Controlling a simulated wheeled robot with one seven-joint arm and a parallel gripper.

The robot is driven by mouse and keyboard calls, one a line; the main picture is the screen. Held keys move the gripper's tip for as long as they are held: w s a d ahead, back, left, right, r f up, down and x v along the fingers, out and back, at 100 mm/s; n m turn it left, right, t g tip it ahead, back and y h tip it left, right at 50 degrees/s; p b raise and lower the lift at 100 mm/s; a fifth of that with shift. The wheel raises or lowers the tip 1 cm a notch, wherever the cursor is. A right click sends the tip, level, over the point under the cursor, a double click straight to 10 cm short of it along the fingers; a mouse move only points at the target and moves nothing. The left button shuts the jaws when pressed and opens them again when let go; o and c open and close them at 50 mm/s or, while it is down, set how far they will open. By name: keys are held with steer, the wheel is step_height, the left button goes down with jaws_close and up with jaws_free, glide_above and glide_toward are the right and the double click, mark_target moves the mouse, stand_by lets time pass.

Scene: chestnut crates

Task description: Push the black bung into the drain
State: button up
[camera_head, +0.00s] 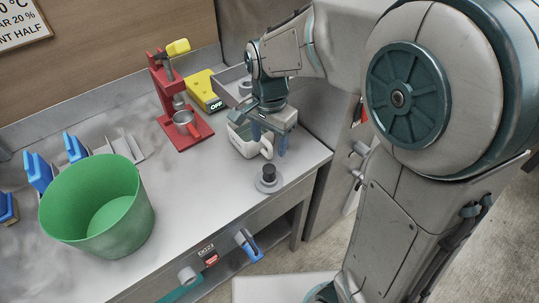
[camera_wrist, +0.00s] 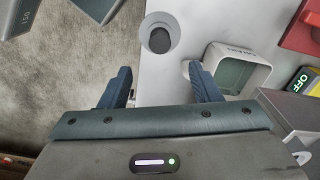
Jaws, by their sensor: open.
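The black bung (camera_head: 269,171) stands upright at the grey round drain (camera_head: 268,186) near the worktop's front right edge. In the wrist view the bung (camera_wrist: 159,41) shows as a dark round top inside the pale ring of the drain (camera_wrist: 160,20). Its lower part is hidden, so I cannot tell how deep it sits. My gripper (camera_head: 269,142) is open and points down, above and behind the bung, apart from it. In the wrist view my gripper (camera_wrist: 160,76) has its two blue fingers spread, with nothing between them.
A white tub (camera_head: 240,143) stands beside and partly behind my gripper. A red press (camera_head: 190,135) and a yellow device reading OFF (camera_head: 203,90) stand farther back. A green bucket (camera_head: 100,215) and blue-handled things are at left. The worktop between bucket and drain is clear.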

mark_target(270, 168)
step_height(270, 168, down, 12)
steer(key=shift+r, duration=0.1)
stand_by(0.4)
jaws_close()
steer(key=shift+r+p, duration=0.45)
steer(key=shift+r, duration=0.15)
stand_by(0.4)
